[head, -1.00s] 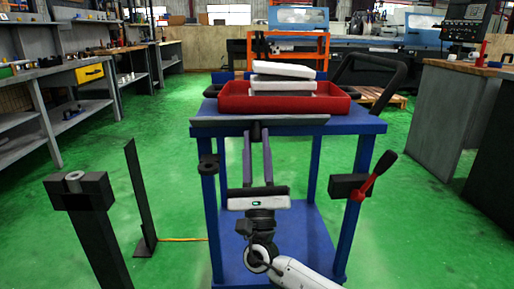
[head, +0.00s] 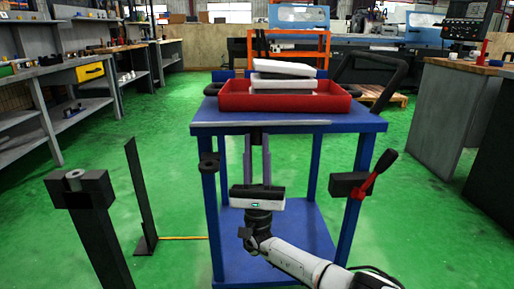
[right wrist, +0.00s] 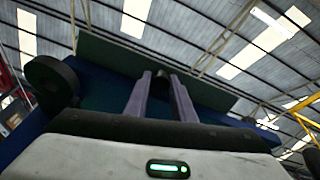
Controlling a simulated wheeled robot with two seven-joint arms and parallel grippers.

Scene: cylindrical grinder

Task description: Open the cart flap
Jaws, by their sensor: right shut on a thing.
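The blue cart (head: 360,122) stands in front of me. Its flap (head: 260,124) is a long panel along the near top edge, seen in the head view almost edge-on as a thin pale strip. In the right wrist view the flap (right wrist: 110,60) shows from below as a wide dark panel. My right gripper (head: 257,137) points up from below at the middle of the flap. Its fingers are shut on a small dark handle (right wrist: 161,74) under the flap, mostly hidden between the fingertips. My left gripper is not in view.
A red tray (head: 235,102) with pale boxes (head: 283,68) sits on the cart. A red lever (head: 378,172) juts out at the cart's right front, and a black post (head: 85,190) stands at left.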

